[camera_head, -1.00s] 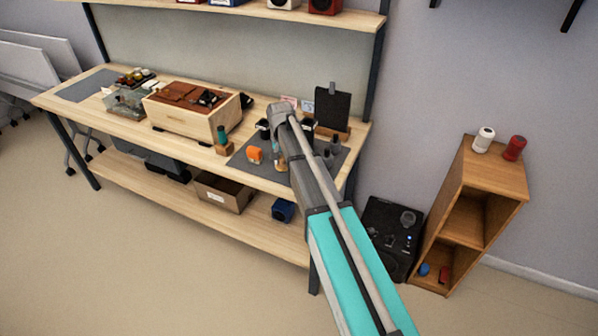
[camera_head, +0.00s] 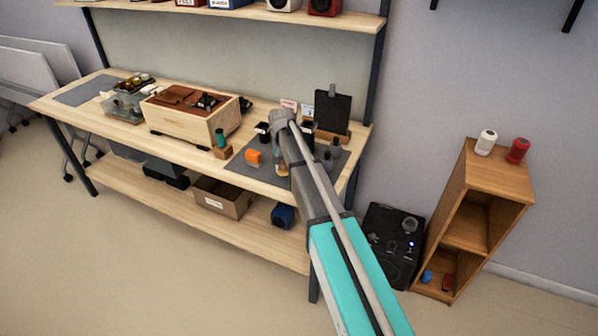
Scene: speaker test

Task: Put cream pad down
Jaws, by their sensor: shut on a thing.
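My arm reaches from the lower right up over the right end of the workbench (camera_head: 185,176). Its grey wrist end (camera_head: 284,118) is above the dark grey mat (camera_head: 240,168). My gripper's fingers are hidden behind the arm, so I cannot see what is between them. I cannot make out the cream pad. A small cream and amber thing (camera_head: 281,170) shows at the arm's left edge, too small to identify. An orange thing (camera_head: 254,157) lies on the mat to the left of it.
A wooden box with a brown top (camera_head: 184,118) and a green-topped item on a wooden block (camera_head: 221,146) stand left of the mat. Dark cups (camera_head: 263,132) and a black board (camera_head: 332,112) crowd its back. A wooden cabinet (camera_head: 475,215) and black unit (camera_head: 392,245) stand to the right.

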